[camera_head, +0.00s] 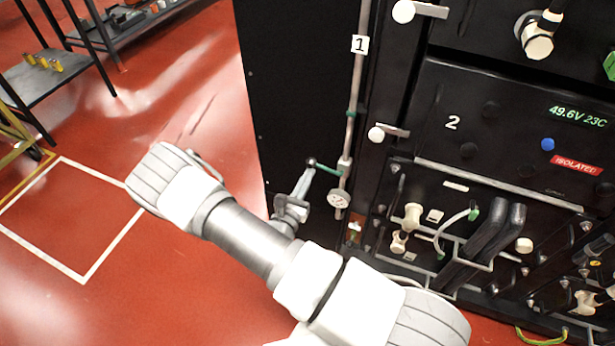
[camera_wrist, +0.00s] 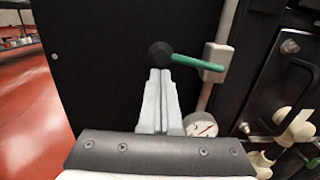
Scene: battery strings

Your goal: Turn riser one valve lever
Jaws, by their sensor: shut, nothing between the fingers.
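Riser one is a thin grey pipe (camera_head: 351,120) with a white tag marked 1 (camera_head: 360,44), on the cabinet's dark side. Its valve lever (camera_head: 328,168) is green with a dark round knob, and sticks out to the left from the valve body (camera_head: 345,164). In the wrist view the lever (camera_wrist: 198,63) runs from the grey valve body (camera_wrist: 216,64) to the black knob (camera_wrist: 160,54). My gripper (camera_head: 306,174) is shut and empty. In the wrist view its fingertips (camera_wrist: 160,74) sit at the knob's lower edge; I cannot tell whether they touch it.
A round gauge (camera_head: 339,199) sits on the riser just below the valve. The battery rack (camera_head: 500,110) with handles, cables and an "ISOLATED" label stands to the right. Open red floor (camera_head: 190,80) lies left, with shelving (camera_head: 45,80) beyond.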

